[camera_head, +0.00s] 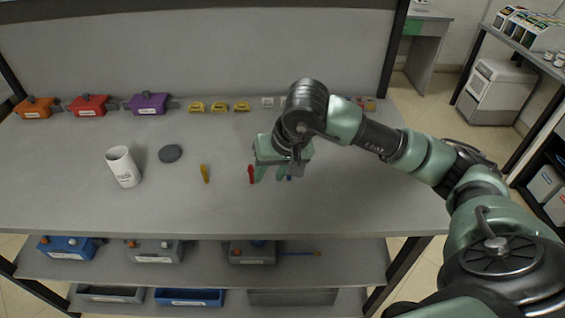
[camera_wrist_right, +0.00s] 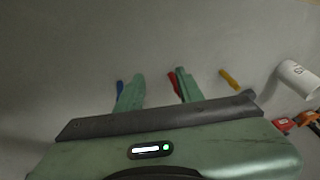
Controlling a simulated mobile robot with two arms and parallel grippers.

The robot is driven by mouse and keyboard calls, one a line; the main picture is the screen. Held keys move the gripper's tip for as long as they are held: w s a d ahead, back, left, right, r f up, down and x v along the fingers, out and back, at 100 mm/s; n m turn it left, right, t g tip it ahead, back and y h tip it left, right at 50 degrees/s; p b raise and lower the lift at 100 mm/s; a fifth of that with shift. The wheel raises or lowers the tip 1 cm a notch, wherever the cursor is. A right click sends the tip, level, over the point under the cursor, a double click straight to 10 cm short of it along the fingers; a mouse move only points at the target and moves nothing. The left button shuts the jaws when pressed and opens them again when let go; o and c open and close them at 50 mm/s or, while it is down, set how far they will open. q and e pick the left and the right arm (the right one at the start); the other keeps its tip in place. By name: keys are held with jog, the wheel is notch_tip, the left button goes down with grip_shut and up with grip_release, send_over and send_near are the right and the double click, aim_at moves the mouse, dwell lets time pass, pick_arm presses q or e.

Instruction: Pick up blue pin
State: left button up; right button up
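The blue pin (camera_head: 290,178) lies on the grey tabletop, mostly hidden by my right gripper in the head view. In the right wrist view the blue pin (camera_wrist_right: 119,88) shows beside the outer side of the left finger. My right gripper (camera_head: 271,174) is open over the table, fingers pointing down. In the wrist view its fingers (camera_wrist_right: 159,90) are spread, with nothing seen held. The red pin (camera_head: 251,174) lies close to the other finger, partly hidden by it in the wrist view (camera_wrist_right: 173,79). My left gripper is in neither view.
A yellow pin (camera_head: 205,174), a grey disc (camera_head: 170,153) and a white cup (camera_head: 124,168) are to the left. Orange, red and purple boxes (camera_head: 149,103) and yellow parts (camera_head: 218,107) line the back. The table's front middle is clear. Bins (camera_head: 190,297) sit on shelves below.

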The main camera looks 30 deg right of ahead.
jog(key=d, duration=0.2)
jog(key=d+h, duration=0.1)
jog(key=d, duration=0.1)
jog(key=w+d+h, duration=0.1)
jog(key=d, duration=0.1)
jog(key=shift+r, duration=0.3)
jog(key=x, duration=0.2)
jog(key=p+x, duration=0.1)
jog(key=x, duration=0.1)
jog(key=p+x, duration=0.1)
jog(key=x, duration=0.1)
jog(key=shift+s+d+f, duration=0.1)
jog(key=shift+d+f, duration=0.05)
jog(key=shift+d, duration=0.25)
jog(key=shift+f, duration=0.25)
grip_shut()
